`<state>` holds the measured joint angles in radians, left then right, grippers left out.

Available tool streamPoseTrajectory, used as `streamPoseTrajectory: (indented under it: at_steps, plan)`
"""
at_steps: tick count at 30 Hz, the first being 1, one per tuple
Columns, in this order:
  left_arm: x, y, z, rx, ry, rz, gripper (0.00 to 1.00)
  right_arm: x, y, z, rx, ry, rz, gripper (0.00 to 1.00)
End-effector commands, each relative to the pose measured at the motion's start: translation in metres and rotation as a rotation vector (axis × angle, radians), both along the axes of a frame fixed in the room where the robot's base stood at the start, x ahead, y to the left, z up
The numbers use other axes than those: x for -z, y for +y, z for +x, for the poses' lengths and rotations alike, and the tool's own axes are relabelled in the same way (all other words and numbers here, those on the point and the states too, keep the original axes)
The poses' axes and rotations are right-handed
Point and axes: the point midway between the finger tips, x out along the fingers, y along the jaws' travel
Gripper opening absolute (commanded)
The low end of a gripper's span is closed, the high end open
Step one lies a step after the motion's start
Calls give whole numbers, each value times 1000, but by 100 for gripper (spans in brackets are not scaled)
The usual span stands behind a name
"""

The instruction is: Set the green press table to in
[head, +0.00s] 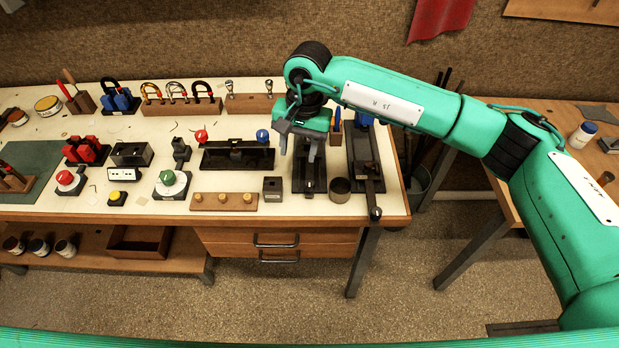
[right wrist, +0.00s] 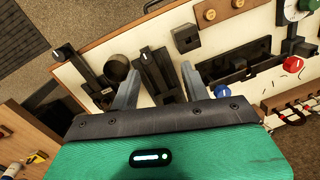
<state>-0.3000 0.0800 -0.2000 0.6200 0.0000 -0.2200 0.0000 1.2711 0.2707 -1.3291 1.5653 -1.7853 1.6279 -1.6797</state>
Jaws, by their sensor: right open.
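My right gripper (head: 298,147) is open and points down over a black slide-like fixture (head: 309,178) at the right part of the bench. In the right wrist view the fixture (right wrist: 155,72) shows between the two spread fingers of the gripper (right wrist: 158,82), with nothing held. The gripper hides the fixture's far end in the head view, so I cannot make out any green part or how its table is set. I cannot tell whether the fingers touch it. My left gripper is not in view.
A similar black fixture with a blue part (head: 363,121) stands close on the right, its lever reaching the front edge. A dark cup (head: 340,190) and a small block (head: 272,189) are in front. A long black stand with red and blue knobs (head: 237,158) is to the left.

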Motion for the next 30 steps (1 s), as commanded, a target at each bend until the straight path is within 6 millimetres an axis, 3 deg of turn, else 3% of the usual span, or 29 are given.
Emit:
streamPoseTrajectory:
  at_steps: [3,8,24,30]
  plan:
    - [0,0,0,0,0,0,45,-6,-20,14,-16,-40,-96,47]
    - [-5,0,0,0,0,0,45,1,-25,17,-20,-44,-120,47]
    - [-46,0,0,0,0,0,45,103,-24,15,-19,-40,-115,47]
    - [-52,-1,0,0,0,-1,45,125,-24,15,-19,-42,-114,47]
